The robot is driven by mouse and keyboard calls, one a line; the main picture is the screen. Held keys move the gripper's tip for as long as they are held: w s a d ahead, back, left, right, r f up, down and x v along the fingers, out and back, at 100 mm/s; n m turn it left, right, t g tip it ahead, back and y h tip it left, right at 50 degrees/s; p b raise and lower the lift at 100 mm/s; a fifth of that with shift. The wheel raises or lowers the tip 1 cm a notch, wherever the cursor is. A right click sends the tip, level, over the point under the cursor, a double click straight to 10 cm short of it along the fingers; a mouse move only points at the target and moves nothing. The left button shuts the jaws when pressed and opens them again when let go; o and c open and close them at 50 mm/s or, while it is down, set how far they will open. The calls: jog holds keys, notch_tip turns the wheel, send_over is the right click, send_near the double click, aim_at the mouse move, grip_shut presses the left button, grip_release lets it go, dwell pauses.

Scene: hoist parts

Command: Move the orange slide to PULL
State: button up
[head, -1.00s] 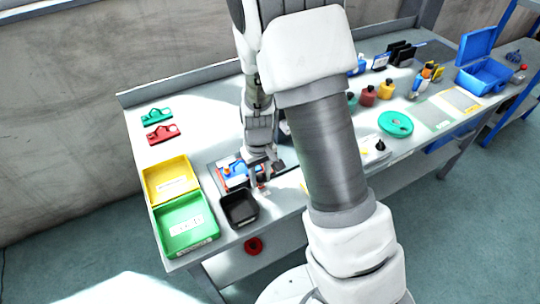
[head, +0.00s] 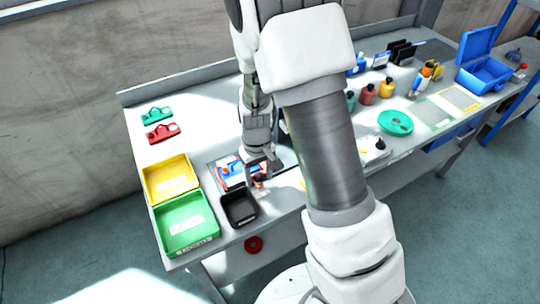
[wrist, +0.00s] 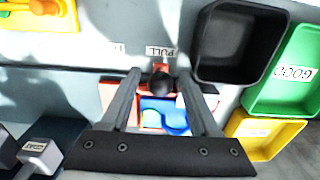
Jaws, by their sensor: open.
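An orange-red slide with a round black knob (wrist: 161,83) shows in the wrist view, close to the white PULL label (wrist: 160,51). The knob also shows in the head view (head: 258,178), at the near edge of the fixture. My gripper (wrist: 158,74) is open, with one finger on each side of the knob. I see gaps between the knob and both fingers. A blue part (wrist: 170,116) lies on the fixture behind the knob, between the fingers. In the head view my gripper (head: 262,160) is over the fixture (head: 227,172); my arm hides part of it.
A black bin (wrist: 240,42) stands close beside the PULL label. The green tray (head: 186,224) and yellow tray (head: 171,179) lie to its left in the head view. An orange-yellow part with a dark knob (wrist: 43,7) is at the wrist view's upper left.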

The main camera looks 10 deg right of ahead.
notch_tip(320, 180, up, 9)
jog(key=p, duration=0.7)
jog(key=shift+r, duration=0.1)
notch_tip(320, 180, up, 17)
jog(key=s+d+r+m+t, duration=0.1)
jog(key=s+d+r+t, duration=0.1)
jog(key=s+r, duration=0.3)
jog(key=s+d+r+m+t, duration=0.2)
jog(key=s+r, duration=0.3)
jog(key=s, duration=0.6)
jog(key=shift+s+d+r+t+p, duration=0.35)
jog(key=shift+d+t, duration=0.25)
jog(key=shift+t, duration=0.2)
dwell(0.6)
